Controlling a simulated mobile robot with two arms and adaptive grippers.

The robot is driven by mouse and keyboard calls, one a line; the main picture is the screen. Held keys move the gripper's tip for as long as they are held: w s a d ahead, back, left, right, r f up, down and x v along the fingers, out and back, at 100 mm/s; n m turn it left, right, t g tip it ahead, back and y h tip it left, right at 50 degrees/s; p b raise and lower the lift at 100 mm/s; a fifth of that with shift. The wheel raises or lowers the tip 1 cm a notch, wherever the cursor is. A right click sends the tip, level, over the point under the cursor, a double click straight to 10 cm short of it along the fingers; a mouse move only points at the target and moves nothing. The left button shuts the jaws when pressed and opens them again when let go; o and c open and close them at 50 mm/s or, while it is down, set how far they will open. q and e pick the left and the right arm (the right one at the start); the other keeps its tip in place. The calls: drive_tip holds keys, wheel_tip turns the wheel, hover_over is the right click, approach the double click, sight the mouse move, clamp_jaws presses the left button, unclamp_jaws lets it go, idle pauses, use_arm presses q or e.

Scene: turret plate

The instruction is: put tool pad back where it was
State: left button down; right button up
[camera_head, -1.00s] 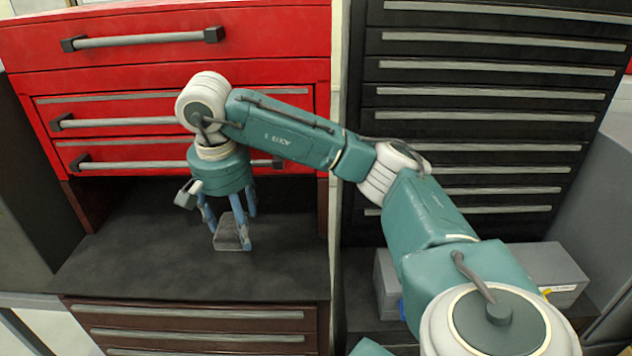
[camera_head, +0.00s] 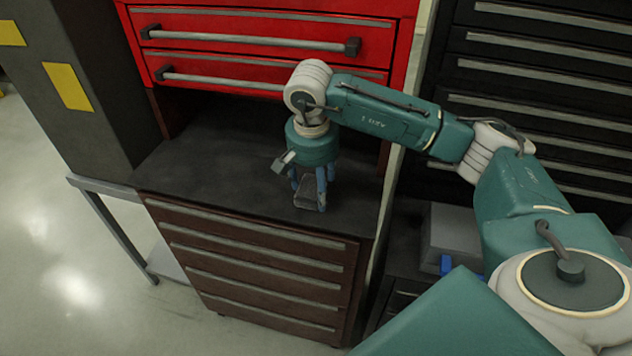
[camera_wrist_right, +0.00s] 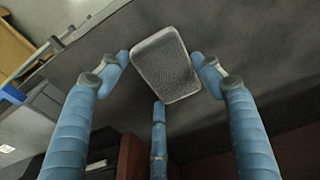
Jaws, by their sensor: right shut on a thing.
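The tool pad (camera_head: 307,193) is a small dark grey block with a rounded, textured face. My right gripper (camera_head: 311,192) points down over the black counter top (camera_head: 225,180) and is shut on the pad. In the right wrist view the tool pad (camera_wrist_right: 166,66) sits between two blue fingers of my right gripper (camera_wrist_right: 165,68), one at each side, with a third finger below it. I cannot tell whether the pad touches the counter or hangs just above it. My left gripper is not in view.
Red drawers (camera_head: 265,55) overhang the back of the counter. Brown drawers (camera_head: 250,265) are below its front edge. A black drawer cabinet (camera_head: 550,105) and a grey box (camera_head: 450,232) stand to the right. The counter left of the gripper is clear.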

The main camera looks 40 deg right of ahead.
drive_tip(key=shift+f, duration=0.1)
drive_tip(key=shift+f+b, duration=0.15)
drive_tip(key=shift+b, duration=0.15)
drive_tip(key=o, duration=1)
drive_tip(key=shift+c, duration=0.2)
drive_tip(key=shift+o, duration=0.4)
